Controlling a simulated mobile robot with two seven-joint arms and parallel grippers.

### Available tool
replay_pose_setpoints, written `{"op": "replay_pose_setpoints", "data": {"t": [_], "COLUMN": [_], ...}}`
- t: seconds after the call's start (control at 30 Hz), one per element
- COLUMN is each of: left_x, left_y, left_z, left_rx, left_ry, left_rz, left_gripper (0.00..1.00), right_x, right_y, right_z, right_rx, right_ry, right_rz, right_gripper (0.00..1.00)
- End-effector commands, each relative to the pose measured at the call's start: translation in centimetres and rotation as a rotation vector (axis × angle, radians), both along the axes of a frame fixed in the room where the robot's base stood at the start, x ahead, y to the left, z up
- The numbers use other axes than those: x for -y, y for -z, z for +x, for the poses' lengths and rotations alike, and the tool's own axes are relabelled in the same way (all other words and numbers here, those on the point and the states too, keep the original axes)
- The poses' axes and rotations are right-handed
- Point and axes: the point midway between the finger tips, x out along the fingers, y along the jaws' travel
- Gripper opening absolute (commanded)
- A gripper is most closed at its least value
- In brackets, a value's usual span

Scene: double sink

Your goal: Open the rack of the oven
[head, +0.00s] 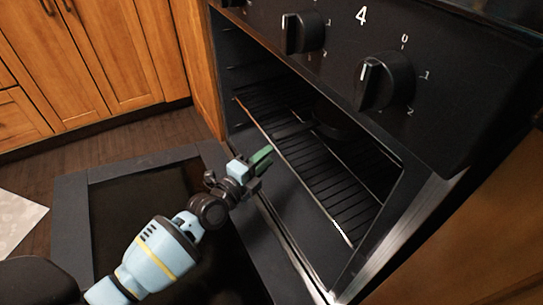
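The oven (440,60) stands on the right of the head view with its door (70,210) folded down flat. The wire rack (320,172) sits inside the oven cavity, with its front bar running along the opening. A dark round pan-like object (335,122) rests on the rack toward the back. My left gripper (262,158) is just in front of the rack's front bar, near its left part. Its green-tipped fingers point toward the rack. Whether they touch the bar or are parted is unclear. My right gripper is not in view.
Black control knobs (386,82) stick out from the panel above the opening. Wooden cabinets (90,50) stand at the upper left. Dark floor (150,133) lies between the cabinets and the lowered door. A pale mat (18,225) lies at the left edge.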

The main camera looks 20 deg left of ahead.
Motion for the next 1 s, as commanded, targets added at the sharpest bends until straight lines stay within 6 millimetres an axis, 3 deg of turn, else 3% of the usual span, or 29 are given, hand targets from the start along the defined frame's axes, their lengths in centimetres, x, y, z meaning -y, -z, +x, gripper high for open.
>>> {"op": "replay_pose_setpoints", "data": {"t": [0.2, 0.57, 0.8, 1.0], "left_x": [0.6, 0.7, 0.7, 0.7], "left_y": [0.1, 0.0, 0.0, 0.0], "left_z": [2.2, 2.6, 2.6, 2.6], "left_rx": [-0.001, -0.001, -0.001, -0.001], "left_ry": [0.000, 0.000, 0.000, 0.000], "left_rz": [-0.002, 0.000, 0.000, 0.000], "left_gripper": [0.33, 0.33, 0.01, 0.00], "right_x": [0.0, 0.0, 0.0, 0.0], "right_y": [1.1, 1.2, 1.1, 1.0], "right_z": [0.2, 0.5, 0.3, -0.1], "right_rx": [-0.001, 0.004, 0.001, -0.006], "right_ry": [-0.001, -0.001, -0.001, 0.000], "right_rz": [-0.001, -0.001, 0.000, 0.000], "right_gripper": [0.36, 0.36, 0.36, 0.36]}}
